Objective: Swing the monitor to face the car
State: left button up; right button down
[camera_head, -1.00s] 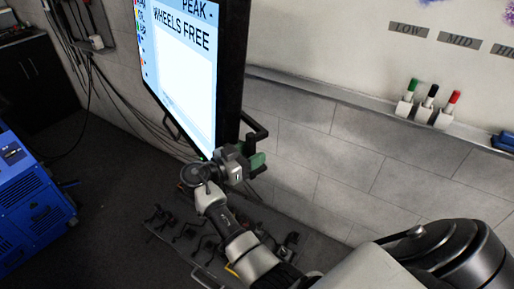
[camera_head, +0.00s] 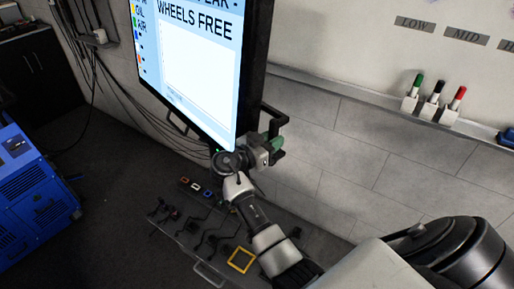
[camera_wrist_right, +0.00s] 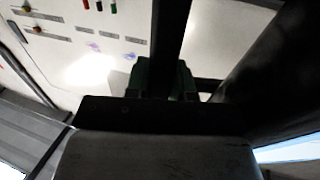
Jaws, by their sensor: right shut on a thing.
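The monitor (camera_head: 195,70) hangs at the upper middle of the head view, its lit screen reading "WHEELS FREE" and angled toward the left and front. Its top is cut off by the frame. A black handle (camera_head: 284,116) sticks out at its lower right edge. My right gripper (camera_head: 273,145) is at this handle and shut on it. In the right wrist view, the green fingers (camera_wrist_right: 142,78) sit on both sides of a dark bar. My left gripper is not in view. No car is seen.
A blue machine (camera_head: 32,195) stands on the floor at left. A wall ledge (camera_head: 350,98) holds markers (camera_head: 433,100) at right. Cables run down the wall behind the monitor.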

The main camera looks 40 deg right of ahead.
jog(key=d+n+t+b, duration=0.1)
jog(key=d+t, duration=0.1)
jog(key=d, duration=0.4)
jog(key=w+d+n+t+y+b, duration=0.1)
jog(key=d+n+t+b, duration=0.1)
jog(key=d, duration=0.4)
jog(key=shift+w+d+t, duration=0.15)
jog(key=shift+w+t, duration=0.1)
jog(key=shift+t, duration=0.15)
jog(key=c, duration=1)
grip_release()
jog(key=shift+o, duration=0.2)
jog(key=b+v, duration=0.3)
jog(key=v, duration=0.8)
